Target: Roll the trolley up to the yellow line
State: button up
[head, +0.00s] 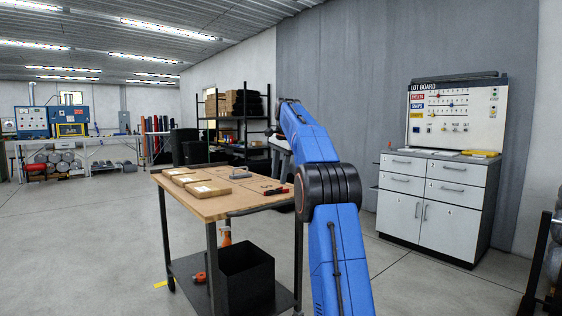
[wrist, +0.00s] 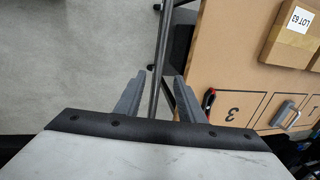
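The trolley (head: 222,205) has a wooden top, dark legs and a lower shelf, and stands on the grey floor left of my arm. Its top also fills the right of the wrist view (wrist: 232,70). A dark bar (wrist: 162,42), apparently the trolley's handle, runs along the edge of the top. My gripper (wrist: 159,76) is open, with the bar between its fingers and a visible gap on either side. In the head view I cannot make the gripper out clearly. A short piece of yellow line (head: 161,284) shows on the floor by the trolley's left side.
The top carries cardboard boxes (head: 205,189), a padlock (wrist: 286,114) and a red-handled tool (head: 277,190). A black bin (head: 246,278) is on the lower shelf. A white cabinet (head: 437,203) stands right. The floor at left (head: 80,240) is clear.

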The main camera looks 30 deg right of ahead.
notch_tip(320, 180, up, 6)
jog(key=s, duration=0.1)
jog(key=shift+s, duration=0.15)
dwell(0.4)
jog(key=s+a+f+n+t, duration=0.15)
jog(key=s+a+n, duration=0.25)
jog(key=s+a, duration=0.65)
jog(key=s+a+f+n, duration=0.3)
jog(key=s+a+n, duration=0.2)
jog(key=s+a, duration=0.55)
jog(key=s+a+f+n, duration=0.4)
jog(key=s+a+f, duration=0.1)
jog(key=s+f, duration=0.9)
jog(key=s+a+f+n+t, duration=0.1)
jog(key=s+a+f+n, duration=0.3)
jog(key=s+f, duration=0.9)
jog(key=shift+s+a+f, duration=0.4)
jog(key=shift+a+f, duration=0.25)
jog(key=shift+f, duration=0.2)
